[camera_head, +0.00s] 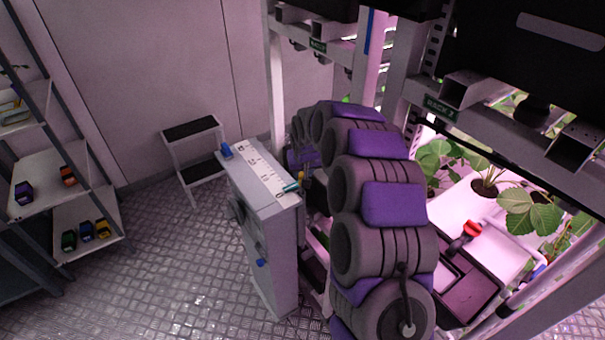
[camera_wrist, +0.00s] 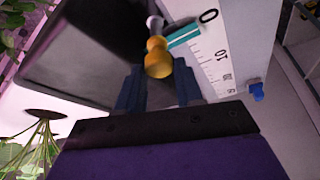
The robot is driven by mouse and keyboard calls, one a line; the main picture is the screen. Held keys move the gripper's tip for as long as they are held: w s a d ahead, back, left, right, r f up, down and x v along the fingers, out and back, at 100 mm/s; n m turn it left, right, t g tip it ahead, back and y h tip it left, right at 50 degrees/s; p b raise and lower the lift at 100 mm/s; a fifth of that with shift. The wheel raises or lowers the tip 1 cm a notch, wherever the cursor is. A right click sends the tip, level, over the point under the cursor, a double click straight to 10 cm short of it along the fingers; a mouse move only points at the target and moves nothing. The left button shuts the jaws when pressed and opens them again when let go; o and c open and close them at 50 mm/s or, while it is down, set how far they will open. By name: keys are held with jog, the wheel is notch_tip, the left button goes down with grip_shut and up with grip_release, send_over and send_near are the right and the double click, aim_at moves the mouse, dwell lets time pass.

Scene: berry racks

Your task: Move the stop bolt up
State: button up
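The stop bolt has a yellow-orange knob (camera_wrist: 157,58) on a grey stem, with a teal pointer (camera_wrist: 184,36) beside it near the 0 of a white scale (camera_wrist: 207,55). In the head view, the yellow knob (camera_head: 302,178), teal pointer (camera_head: 291,187) and scale (camera_head: 262,170) show at the right end of the grey cabinet's top. My gripper (camera_wrist: 158,72) is open in the wrist view, its two dark blue fingers apart with the knob just ahead of the gap. I cannot tell whether they touch it. My arm hides the fingers in the head view.
The grey cabinet (camera_head: 272,235) stands beside my arm. Blue parts sit at its top left corner (camera_head: 226,150) and on its front (camera_head: 261,262). Plant racks (camera_head: 440,105) stand close on the right, a step stool (camera_head: 195,150) behind, and shelves (camera_head: 60,165) at left. The left floor is clear.

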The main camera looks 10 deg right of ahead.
jog(key=shift+o, duration=0.3)
jog(key=shift+s+r, duration=0.1)
jog(key=shift+s, duration=0.05)
jog(key=p+v, duration=0.2)
jog(key=v, duration=1.5)
jog(key=shift+r, duration=0.1)
jog(key=s+f+g, duration=0.2)
jog(key=s+g, duration=0.4)
jog(key=s, duration=3.9)
jog(key=shift+s+a, duration=0.2)
jog(key=shift+a, duration=0.05)
jog(key=shift+o, duration=0.2)
jog(key=shift+f, duration=0.1)
